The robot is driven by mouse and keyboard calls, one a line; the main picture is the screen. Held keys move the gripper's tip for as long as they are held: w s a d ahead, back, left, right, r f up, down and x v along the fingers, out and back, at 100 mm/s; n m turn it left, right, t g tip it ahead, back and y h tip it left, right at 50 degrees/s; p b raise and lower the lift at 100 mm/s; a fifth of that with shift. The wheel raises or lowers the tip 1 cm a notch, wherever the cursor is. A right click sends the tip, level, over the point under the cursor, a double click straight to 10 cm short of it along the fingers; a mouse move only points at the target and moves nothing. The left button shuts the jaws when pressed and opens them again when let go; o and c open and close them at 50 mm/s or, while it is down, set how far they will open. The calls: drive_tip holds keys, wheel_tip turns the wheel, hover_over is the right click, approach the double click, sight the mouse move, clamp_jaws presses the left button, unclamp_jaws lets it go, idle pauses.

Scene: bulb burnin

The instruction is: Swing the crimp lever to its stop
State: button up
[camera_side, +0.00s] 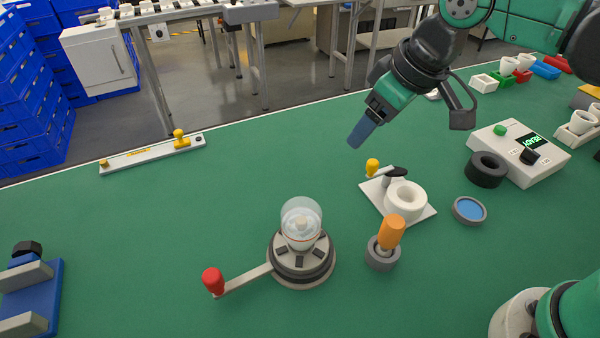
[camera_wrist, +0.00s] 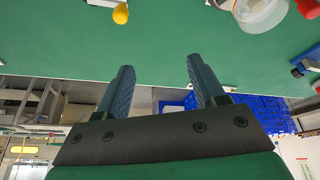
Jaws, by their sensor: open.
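The crimp lever (camera_side: 245,282) is a pale arm with a red knob (camera_side: 213,281) at its end. It reaches left and toward the viewer from a round grey crimp base (camera_side: 302,268). A clear glass bulb (camera_side: 301,220) stands upright in that base. In the wrist view the bulb (camera_wrist: 262,10) and red knob (camera_wrist: 309,8) are cut off at the top right. My gripper (camera_side: 357,136) is raised above the far part of the table, behind and right of the base, well apart from the lever. In the wrist view its fingers (camera_wrist: 158,70) are spread and empty.
A white plate (camera_side: 425,217) with a yellow knob, black handle and white ring lies right of the base. An orange-handled tool (camera_side: 391,233) stands in a grey holder close by. A box with a display (camera_side: 520,150) is far right.

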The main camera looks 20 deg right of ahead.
drive_tip(key=a+f+n+g, duration=0.25)
drive_tip(key=a+n, duration=0.25)
drive_tip(key=a, duration=0.8)
drive_tip(key=n+g+h, duration=0.1)
drive_tip(key=n+g, duration=0.1)
drive_tip(key=n, duration=0.2)
hover_over(211, 275)
wheel_tip(211, 275, down, 4)
drive_tip(key=shift+f, duration=3)
clamp_jaws()
